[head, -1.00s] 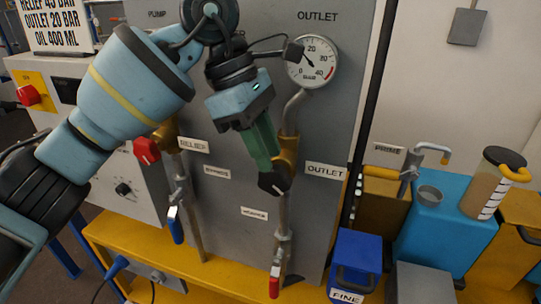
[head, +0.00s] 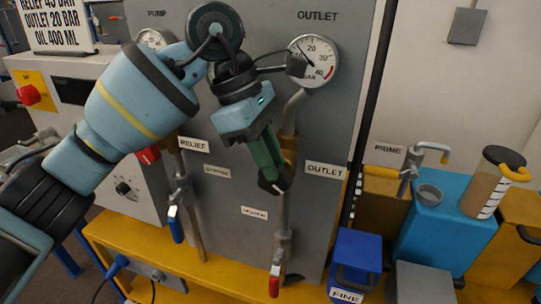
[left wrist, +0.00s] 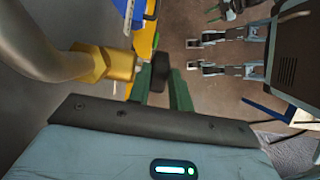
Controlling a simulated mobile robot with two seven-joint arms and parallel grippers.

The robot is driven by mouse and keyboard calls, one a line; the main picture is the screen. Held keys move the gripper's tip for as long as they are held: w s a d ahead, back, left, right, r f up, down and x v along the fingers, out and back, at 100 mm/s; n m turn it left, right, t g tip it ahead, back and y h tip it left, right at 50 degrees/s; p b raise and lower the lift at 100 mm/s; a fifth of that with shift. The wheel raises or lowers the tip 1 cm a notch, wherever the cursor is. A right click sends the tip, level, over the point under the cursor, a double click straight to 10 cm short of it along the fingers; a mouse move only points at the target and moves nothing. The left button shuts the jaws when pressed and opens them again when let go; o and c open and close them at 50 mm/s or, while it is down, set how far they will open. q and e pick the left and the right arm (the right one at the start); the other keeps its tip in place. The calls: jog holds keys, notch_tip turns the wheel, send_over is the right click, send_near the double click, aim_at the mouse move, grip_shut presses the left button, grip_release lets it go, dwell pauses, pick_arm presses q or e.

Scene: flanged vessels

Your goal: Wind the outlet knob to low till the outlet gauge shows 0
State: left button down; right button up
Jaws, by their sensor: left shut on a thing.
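The outlet gauge (head: 314,60) is a round white dial under the OUTLET lettering. Its needle points to the upper left, below the 20 mark and clearly above 0. The outlet knob (head: 272,187) is dark and sits on the outlet pipe's brass valve. My left gripper (head: 269,172) has its green fingers shut on the knob, which hides part of it. In the left wrist view the dark knob (left wrist: 160,72) shows between the green fingers, beside the brass fitting (left wrist: 112,64). A greenish piece at that view's top edge may be my right gripper (left wrist: 228,8); its jaws are unclear.
The red-handled valve (head: 275,281) is below on the outlet pipe, and a blue-handled one (head: 175,225) is on the relief pipe. The OUTLET label (head: 325,170) is right of the knob. A blue FINE box (head: 357,262) and the PRIME pump (head: 425,165) stand at right.

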pick_arm(q)
jog(key=shift+w+a+f+g+h, duration=0.2)
jog(key=shift+a+g+h, duration=0.1)
jog(key=shift+h, duration=0.4)
jog(key=shift+a+f+g+h+b, duration=0.2)
jog(key=shift+h+b, duration=0.2)
jog(key=shift+h, duration=0.15)
jog(key=shift+a+f+g+h+b, duration=0.15)
jog(key=shift+h+b, duration=0.2)
jog(key=shift+h, duration=0.2)
jog(key=shift+w+a+g+h+b, duration=0.1)
jog(key=shift+a+g+h+b, duration=0.1)
jog(key=shift+h+b, duration=0.25)
jog(key=shift+w+a+g+h+b, duration=0.1)
jog(key=shift+g+h+b, duration=0.1)
jog(key=shift+h, duration=0.45)
jog(key=shift+a+h, duration=0.1)
jog(key=shift+h, duration=0.3)
pick_arm(e)
jog(key=shift+g, duration=0.4)
jog(key=shift+s+a+f, duration=0.1)
jog(key=shift+s+f, duration=0.25)
jog(key=shift+f, duration=0.3)
jog(key=shift+s+f, duration=0.3)
jog(key=shift+f, duration=0.35)
jog(key=shift+s+a+f, duration=0.1)
jog(key=shift+s+f, duration=0.25)
jog(key=shift+f, duration=0.3)
